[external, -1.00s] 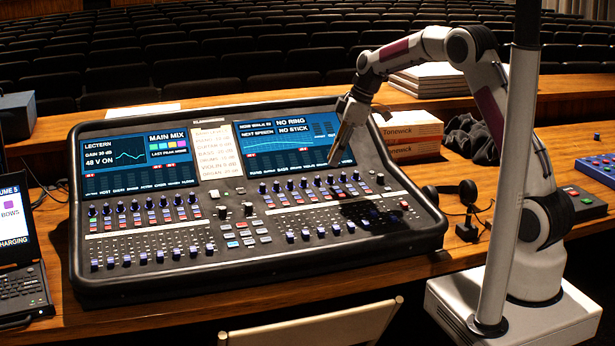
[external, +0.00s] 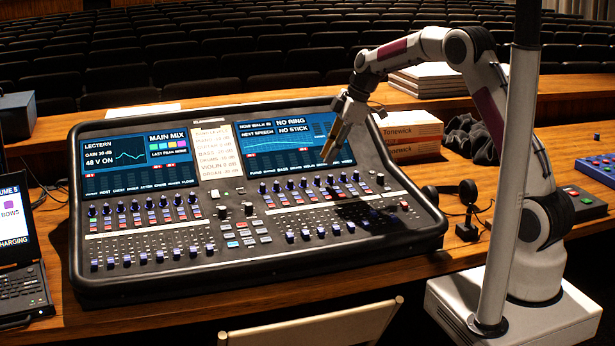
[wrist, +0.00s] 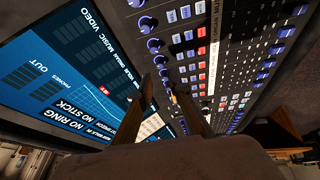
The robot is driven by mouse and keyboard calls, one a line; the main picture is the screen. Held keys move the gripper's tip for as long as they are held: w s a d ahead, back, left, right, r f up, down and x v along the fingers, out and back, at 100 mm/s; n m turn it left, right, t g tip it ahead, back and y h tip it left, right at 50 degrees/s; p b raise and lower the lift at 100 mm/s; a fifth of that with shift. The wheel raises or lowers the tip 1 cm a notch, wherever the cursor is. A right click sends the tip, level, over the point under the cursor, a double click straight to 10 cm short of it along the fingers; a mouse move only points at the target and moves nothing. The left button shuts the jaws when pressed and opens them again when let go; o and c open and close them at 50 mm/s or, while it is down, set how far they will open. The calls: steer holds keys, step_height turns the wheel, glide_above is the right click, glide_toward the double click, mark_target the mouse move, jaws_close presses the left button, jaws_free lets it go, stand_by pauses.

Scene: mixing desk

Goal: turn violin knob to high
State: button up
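The mixing desk (external: 215,275) has a row of dark blue knobs under its right screen. From the small label order, the violin knob (external: 317,181) seems to be in the middle of this row, but the labels are hard to read. My gripper (external: 326,160) is above the row, pointing down, in front of the right screen. In the wrist view my gripper (wrist: 160,85) has its two fingers apart with nothing visibly held between them. The nearer knobs (wrist: 154,45) stand beside the fingertips. The fingers partly hide the labels and the knobs beyond, so the violin knob's pointer is not readable.
Buttons and faders (external: 320,231) fill the desk below the knobs. Boxes (external: 410,130), a headset (external: 465,205) and a small button box (external: 585,203) are to the right. A laptop (external: 22,285) is at the left. The space above the desk's left half is clear.

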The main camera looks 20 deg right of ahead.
mark_target(318, 177)
steer(key=shift+x, duration=3.4)
jaws_close()
